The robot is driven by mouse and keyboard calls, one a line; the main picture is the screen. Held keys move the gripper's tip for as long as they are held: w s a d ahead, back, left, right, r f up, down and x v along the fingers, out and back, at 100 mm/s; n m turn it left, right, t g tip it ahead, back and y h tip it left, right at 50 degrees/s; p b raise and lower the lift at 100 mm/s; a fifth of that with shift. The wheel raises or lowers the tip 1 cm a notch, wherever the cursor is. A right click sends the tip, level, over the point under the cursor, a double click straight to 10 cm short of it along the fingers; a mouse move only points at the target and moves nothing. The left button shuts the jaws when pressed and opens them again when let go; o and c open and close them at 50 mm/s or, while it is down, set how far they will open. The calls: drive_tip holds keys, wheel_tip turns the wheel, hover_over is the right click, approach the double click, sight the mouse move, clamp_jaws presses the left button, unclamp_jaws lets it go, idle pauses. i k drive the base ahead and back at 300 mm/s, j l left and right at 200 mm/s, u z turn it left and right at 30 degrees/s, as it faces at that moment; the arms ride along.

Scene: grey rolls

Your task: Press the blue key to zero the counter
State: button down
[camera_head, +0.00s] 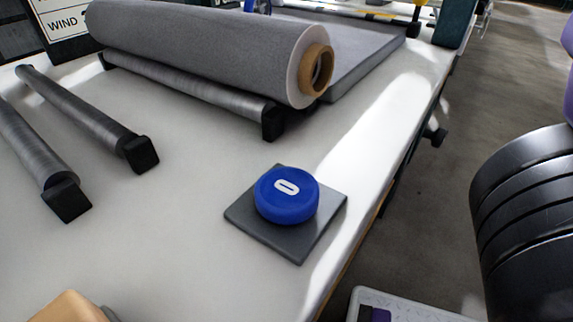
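The blue key (287,194) is a round blue button with a white oval mark on top. It sits on a dark grey square plate (279,245) on the white table, near the table's right edge. Nothing touches the key or covers it. My gripper does not show in this view. No counter display can be made out.
A large grey fabric roll (200,42) with a cardboard core lies on metal rollers behind the key. Two more rollers (85,118) lie at left. A tan object (69,308) is cut off at the bottom left. White table surface (180,210) left of the key is clear.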

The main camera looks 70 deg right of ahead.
sight(284, 195)
drive_tip(key=k+l+u, duration=0.1)
drive_tip(key=l+u, duration=0.35)
drive_tip(key=k+l+u, duration=0.15)
drive_tip(key=l+u, duration=0.35)
drive_tip(key=k+l+u, duration=0.2)
drive_tip(key=u, duration=0.25)
drive_tip(key=k+l+u, duration=0.3)
drive_tip(key=u, duration=0.2)
drive_tip(key=k+l+u, duration=0.2)
drive_tip(key=u, duration=0.25)
drive_tip(key=k, duration=0.1)
